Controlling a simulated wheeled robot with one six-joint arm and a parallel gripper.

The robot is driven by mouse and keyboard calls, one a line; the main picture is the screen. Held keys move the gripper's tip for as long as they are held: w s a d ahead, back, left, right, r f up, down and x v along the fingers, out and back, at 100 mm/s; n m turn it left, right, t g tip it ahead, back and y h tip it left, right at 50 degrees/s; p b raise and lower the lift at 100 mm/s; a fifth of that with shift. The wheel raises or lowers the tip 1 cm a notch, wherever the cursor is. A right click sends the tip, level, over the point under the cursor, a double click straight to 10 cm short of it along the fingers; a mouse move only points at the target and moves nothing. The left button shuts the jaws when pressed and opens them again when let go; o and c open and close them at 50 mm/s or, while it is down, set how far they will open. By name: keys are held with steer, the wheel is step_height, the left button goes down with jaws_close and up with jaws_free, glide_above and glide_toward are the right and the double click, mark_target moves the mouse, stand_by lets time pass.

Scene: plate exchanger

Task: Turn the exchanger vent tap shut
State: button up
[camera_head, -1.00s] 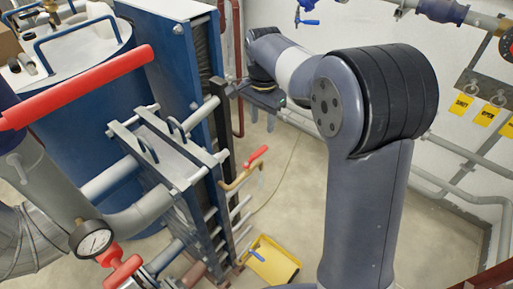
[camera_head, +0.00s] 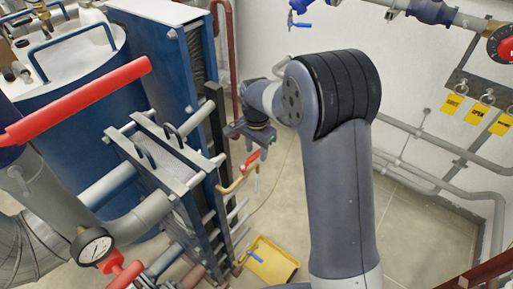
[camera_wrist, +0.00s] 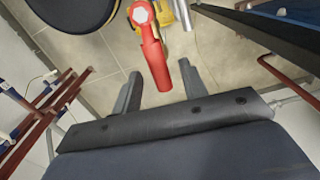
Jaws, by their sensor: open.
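The exchanger vent tap has a red lever (camera_head: 251,160) on a brass pipe (camera_head: 236,184) at the right side of the blue plate exchanger (camera_head: 185,65). In the wrist view the red lever (camera_wrist: 150,48) points toward my gripper, with a pale hex nut at its far end. My gripper (camera_head: 257,149) is open, just above the lever in the head view. In the wrist view the lever's near end lies between the two open fingers (camera_wrist: 160,72), with a gap to each. I cannot tell how deep it sits between them.
A yellow tray (camera_head: 272,262) lies on the floor below. A long red lever (camera_head: 75,100) and a pressure gauge (camera_head: 92,246) are at the left. A blue-handled tap (camera_head: 300,22) and yellow tags (camera_head: 478,115) are on the back wall.

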jaws_close()
stand_by(0.4)
